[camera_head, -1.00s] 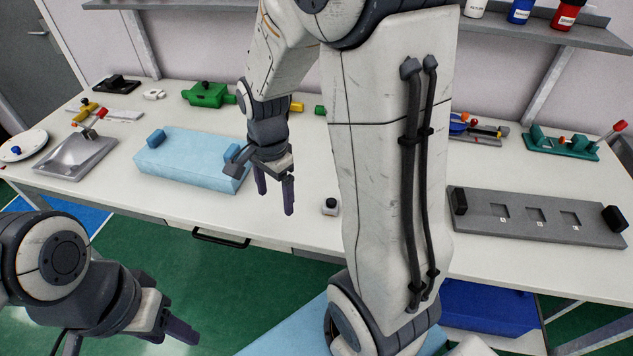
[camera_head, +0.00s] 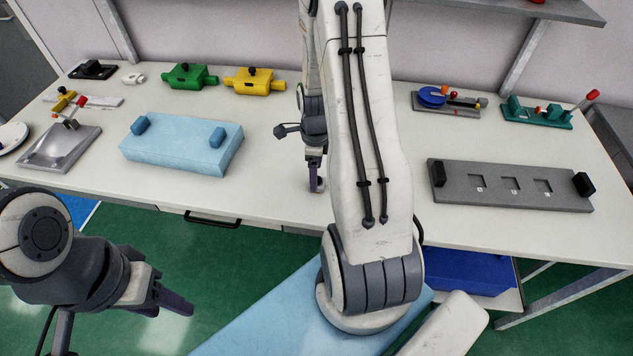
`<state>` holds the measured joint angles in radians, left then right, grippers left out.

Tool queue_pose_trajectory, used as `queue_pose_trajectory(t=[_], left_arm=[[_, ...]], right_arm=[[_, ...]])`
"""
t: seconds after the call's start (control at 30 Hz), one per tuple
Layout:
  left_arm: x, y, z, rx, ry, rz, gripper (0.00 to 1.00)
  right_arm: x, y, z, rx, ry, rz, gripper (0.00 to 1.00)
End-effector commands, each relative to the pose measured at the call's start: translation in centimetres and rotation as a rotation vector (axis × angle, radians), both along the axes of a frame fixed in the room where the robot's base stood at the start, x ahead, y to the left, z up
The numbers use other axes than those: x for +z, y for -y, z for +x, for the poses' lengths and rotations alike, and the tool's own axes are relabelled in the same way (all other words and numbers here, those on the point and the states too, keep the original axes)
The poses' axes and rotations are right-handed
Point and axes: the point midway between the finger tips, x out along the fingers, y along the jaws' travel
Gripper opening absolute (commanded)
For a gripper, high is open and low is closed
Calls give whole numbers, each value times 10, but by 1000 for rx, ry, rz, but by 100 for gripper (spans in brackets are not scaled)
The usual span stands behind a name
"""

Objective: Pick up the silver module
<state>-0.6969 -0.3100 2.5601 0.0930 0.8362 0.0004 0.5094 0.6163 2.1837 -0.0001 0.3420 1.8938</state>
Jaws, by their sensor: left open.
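The silver module is mostly hidden; a small pale bit (camera_head: 321,185) beside the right fingertips, near the table's front edge, may be part of it. My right gripper (camera_head: 316,187) points down at that spot, low over the table. Its fingers overlap in side view, so I cannot tell whether they are open or around anything. My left gripper (camera_head: 172,307) is open and empty at the lower left, in front of the table and away from the module.
A light blue block (camera_head: 180,157) lies left of my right gripper. A grey slotted plate (camera_head: 460,190) with black end blocks lies to the right. Green (camera_head: 188,77) and yellow (camera_head: 252,83) parts stand at the back. A blue-disc fixture (camera_head: 445,110) and teal fixture (camera_head: 535,116) are back right.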

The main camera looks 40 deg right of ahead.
Motion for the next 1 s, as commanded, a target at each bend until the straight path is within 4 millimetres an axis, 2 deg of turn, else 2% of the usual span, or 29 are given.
queue_pose_trajectory(t=[0.07,0.2,0.5,0.57,0.6,0.73,1.0], left_arm=[[8,0,0,0,0,0,50],[9,0,0,1,0,0,50],[9,0,0,1,0,0,50],[9,0,0,1,0,0,50],[9,0,0,1,0,0,50],[9,0,0,1,0,0,50],[8,0,0,0,0,0,50]], right_arm=[[-10,1,-5,-1,-6,3,85],[-26,1,-3,1,-2,1,85],[-32,2,-3,1,1,-1,85],[-32,2,-3,1,1,-1,66],[-32,2,-3,1,1,-1,51],[-32,2,-3,1,1,-1,1],[-31,2,-3,1,1,-1,0]])
